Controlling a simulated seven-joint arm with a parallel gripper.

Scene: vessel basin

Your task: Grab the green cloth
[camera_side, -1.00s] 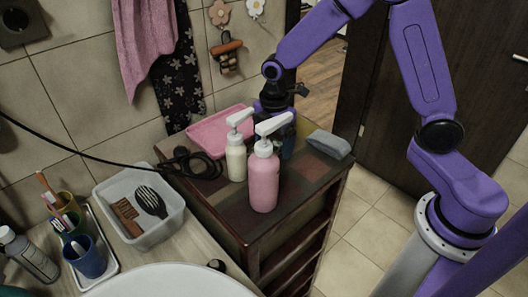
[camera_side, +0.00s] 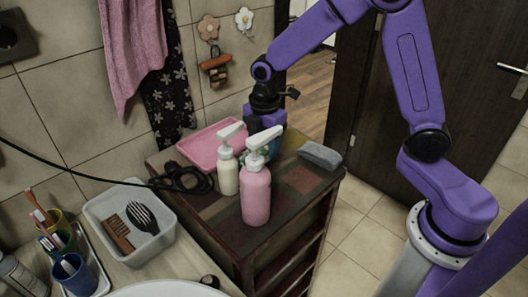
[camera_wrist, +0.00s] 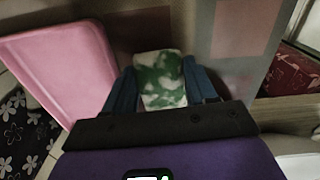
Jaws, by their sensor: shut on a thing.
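A green-and-white mottled cloth (camera_wrist: 161,88) sits between the two blue fingers of my gripper (camera_wrist: 160,72) in the wrist view. The fingers touch it on both sides, so my gripper is shut on it. In the side view my gripper (camera_side: 268,146) points down over the back of the dark wooden cabinet top, behind the pump bottles. The cloth cannot be made out there; the bottles and fingers hide that spot.
A pink tray (camera_side: 199,147) lies left of my gripper. A cream pump bottle (camera_side: 228,176) and a pink pump bottle (camera_side: 256,196) stand in front. A folded grey cloth (camera_side: 320,155) lies to the right. A black cable (camera_side: 185,180) coils at the left.

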